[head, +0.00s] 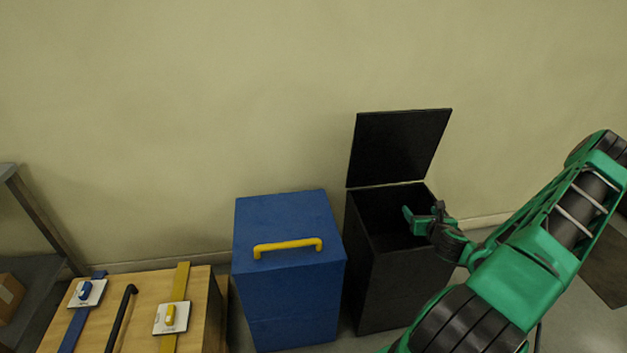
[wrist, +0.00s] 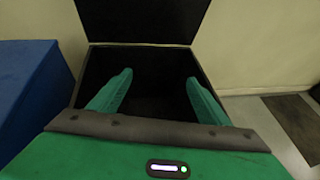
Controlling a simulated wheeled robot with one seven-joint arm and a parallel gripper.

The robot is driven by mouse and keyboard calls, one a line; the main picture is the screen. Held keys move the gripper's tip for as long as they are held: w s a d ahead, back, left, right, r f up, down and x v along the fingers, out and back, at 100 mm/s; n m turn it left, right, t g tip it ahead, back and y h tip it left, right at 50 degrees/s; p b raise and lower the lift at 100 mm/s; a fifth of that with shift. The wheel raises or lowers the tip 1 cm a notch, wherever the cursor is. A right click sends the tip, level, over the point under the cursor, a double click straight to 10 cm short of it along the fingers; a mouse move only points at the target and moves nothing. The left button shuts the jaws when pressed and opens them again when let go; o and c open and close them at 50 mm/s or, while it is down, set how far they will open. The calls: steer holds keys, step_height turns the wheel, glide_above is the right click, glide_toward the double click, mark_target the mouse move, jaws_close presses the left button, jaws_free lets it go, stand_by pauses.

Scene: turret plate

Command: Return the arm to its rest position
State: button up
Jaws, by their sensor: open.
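My gripper (head: 415,219) is green and dark grey, at the end of my arm, which reaches in from the right in the head view. It is over the open top of a black bin (head: 385,285). In the wrist view my gripper (wrist: 158,88) shows two green fingers spread apart with nothing between them. The dark inside of the black bin (wrist: 145,72) lies beyond the fingers. The bin's lid (head: 398,145) stands raised at the back, near the wall. The bottom of the bin is too dark to make out.
A blue bin (head: 290,290) with a yellow handle (head: 288,247) stands shut, left of the black bin. A wooden box (head: 135,305) with blue and yellow straps is further left. A grey shelf (head: 35,275) is at the far left. Open floor shows at the right (wrist: 265,115).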

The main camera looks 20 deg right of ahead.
steer(key=w+a+r+n+g+y, duration=0.15)
steer(key=a+r+n+y, duration=0.25)
steer(key=a+n, duration=0.6)
steer(key=a+r+n+g+y, duration=0.2)
steer(key=a+r+n+y, duration=0.15)
steer(key=a+n, duration=0.65)
steer(key=s+a+r+n+g, duration=0.1)
steer(key=s+r+n+g, duration=0.1)
steer(key=s+r+n, duration=0.3)
steer(key=s+a+r+n+g+h, duration=0.1)
steer(key=s+r+n, duration=0.4)
steer(key=s, duration=0.9)
steer(key=s+a+r+n+g, duration=0.2)
steer(key=s+r+n+g, duration=0.2)
steer(key=s+r, duration=0.5)
steer(key=shift+s+a+n+g, duration=0.25)
steer(key=shift+s+n+g, duration=0.15)
steer(key=shift+g, duration=0.35)
